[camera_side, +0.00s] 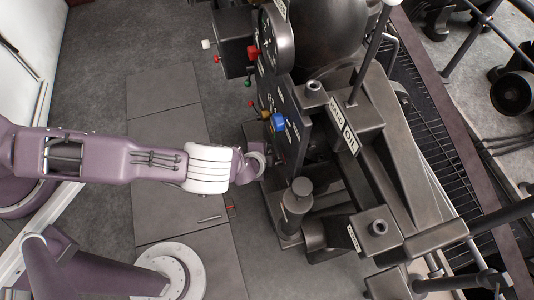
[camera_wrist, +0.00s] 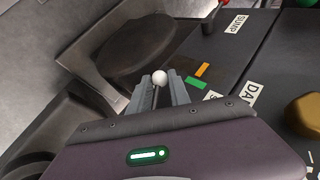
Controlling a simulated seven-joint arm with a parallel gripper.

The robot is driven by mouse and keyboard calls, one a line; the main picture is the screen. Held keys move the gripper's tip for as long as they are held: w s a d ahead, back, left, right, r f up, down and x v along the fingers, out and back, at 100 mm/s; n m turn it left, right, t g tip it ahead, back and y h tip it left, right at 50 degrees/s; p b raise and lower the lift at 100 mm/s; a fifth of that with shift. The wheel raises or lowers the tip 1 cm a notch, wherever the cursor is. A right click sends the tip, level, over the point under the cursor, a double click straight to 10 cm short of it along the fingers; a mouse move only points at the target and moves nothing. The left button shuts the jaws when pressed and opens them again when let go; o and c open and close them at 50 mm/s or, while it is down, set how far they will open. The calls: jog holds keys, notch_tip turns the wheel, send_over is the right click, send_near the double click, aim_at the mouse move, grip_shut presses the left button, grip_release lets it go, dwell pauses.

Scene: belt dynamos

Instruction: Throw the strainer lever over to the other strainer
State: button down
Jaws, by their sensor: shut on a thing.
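My gripper (camera_wrist: 161,88) has its two grey fingers around a lever with a small white ball (camera_wrist: 160,78); I take this for the strainer lever. The ball shows between the fingertips, and the rest of the lever is hidden by the fingers and wrist. An orange mark (camera_wrist: 201,70) and a green mark (camera_wrist: 196,83) lie just right of the fingers on the dark panel. In the side view my gripper (camera_side: 262,165) reaches the left face of the dark machine, and the lever cannot be made out there. I cannot tell which parts are the two strainers.
A SUMP label (camera_wrist: 236,24) and a partly visible DA label (camera_wrist: 252,94) are on the panel. A yellow-brown knob (camera_wrist: 306,116) is at right. A blue part (camera_side: 278,122) is close above my gripper, and a capped cylinder (camera_side: 298,200) stands below it.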

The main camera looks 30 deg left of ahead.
jog(key=shift+w+r, duration=0.1)
jog(key=shift+r, duration=0.05)
dwell(0.4)
jog(key=c, duration=1.2)
grip_release()
